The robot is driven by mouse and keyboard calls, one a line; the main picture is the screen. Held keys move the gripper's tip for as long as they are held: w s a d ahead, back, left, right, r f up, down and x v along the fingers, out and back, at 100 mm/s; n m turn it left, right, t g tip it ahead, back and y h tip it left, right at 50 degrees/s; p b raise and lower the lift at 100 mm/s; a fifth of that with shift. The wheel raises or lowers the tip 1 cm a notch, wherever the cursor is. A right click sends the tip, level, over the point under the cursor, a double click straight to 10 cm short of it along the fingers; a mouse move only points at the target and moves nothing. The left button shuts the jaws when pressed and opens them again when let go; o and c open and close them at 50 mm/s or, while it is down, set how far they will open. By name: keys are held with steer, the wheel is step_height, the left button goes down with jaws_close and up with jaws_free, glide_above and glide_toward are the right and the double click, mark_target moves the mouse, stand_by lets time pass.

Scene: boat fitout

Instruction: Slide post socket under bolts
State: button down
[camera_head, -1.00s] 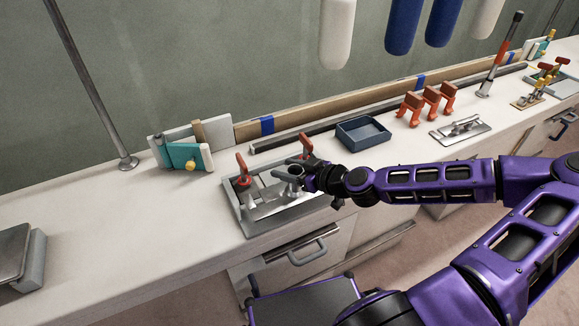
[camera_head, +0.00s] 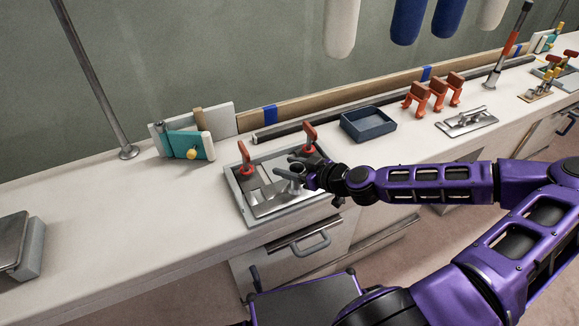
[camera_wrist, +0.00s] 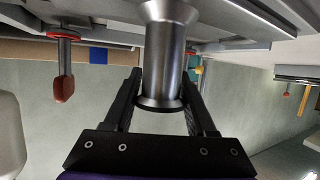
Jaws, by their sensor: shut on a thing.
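The post socket (camera_wrist: 163,60) is a short shiny metal cylinder with flared ends. In the wrist view it stands between my gripper's (camera_wrist: 162,90) two black fingers, which are shut on it. In the head view my gripper (camera_head: 303,178) is over the right part of a grey tray fixture (camera_head: 237,205), and the socket (camera_head: 294,184) is partly hidden by the fingers. A metal plate lies in the tray beneath. Two red-handled pieces, one at the left (camera_head: 244,158) and one at the back right (camera_head: 310,134), stand in the tray. I cannot make out the bolts clearly.
A dark blue open bin (camera_head: 368,126) stands behind and right of the tray. Orange clamps (camera_head: 433,95) and a metal plate with a handle (camera_head: 467,122) are farther right. A teal block (camera_head: 187,145) leans at the back left.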

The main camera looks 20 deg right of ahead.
steer(key=shift+w+a, duration=0.2)
steer(key=shift+w, duration=0.65)
steer(key=shift+w+a, duration=0.15)
steer(key=shift+w, duration=0.75)
steer(key=shift+w+a, duration=0.2)
steer(key=shift+w, duration=0.65)
steer(key=shift+w+a+b, duration=0.25)
steer(key=shift+w+b, duration=0.05)
steer(key=shift+w, duration=0.9)
steer(key=shift+w+a+b, duration=0.2)
steer(key=shift+w+b, duration=0.05)
steer(key=shift+w, duration=0.9)
steer(key=shift+c, duration=0.7)
jaws_free()
